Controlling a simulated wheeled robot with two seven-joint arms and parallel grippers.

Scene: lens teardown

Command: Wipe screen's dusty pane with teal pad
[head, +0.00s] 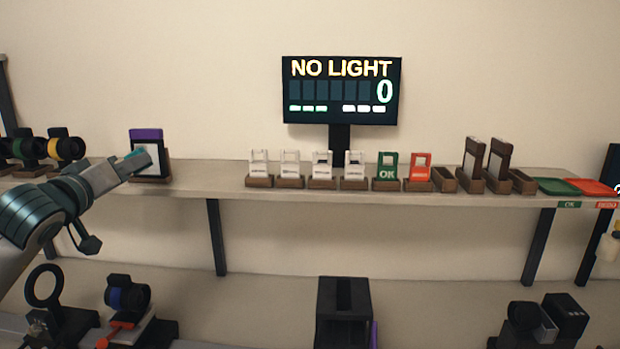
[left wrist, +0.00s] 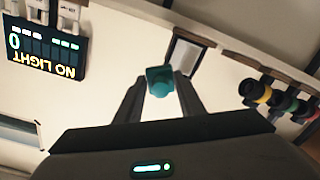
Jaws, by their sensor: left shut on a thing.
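The screen (head: 147,134) stands upright on the shelf at the left, with a dark frame, a purple top and a pale pane (head: 154,158). My left gripper (head: 137,163) is shut on the teal pad (head: 130,155) in front of the screen and partly covers it. In the left wrist view the teal pad (left wrist: 160,80) sits between the fingertips, beside the pale pane (left wrist: 185,55) of the dark-framed screen. I cannot tell whether the pad touches the pane. Dust is too fine to make out. My right gripper is not in view.
Lens pieces with coloured rings (head: 68,148) stand left of the screen. Several white cards (head: 322,163), a green OK card (head: 388,166) and a red card (head: 419,166) stand along the shelf. A display (head: 341,90) reads NO LIGHT. The shelf between screen and cards is clear.

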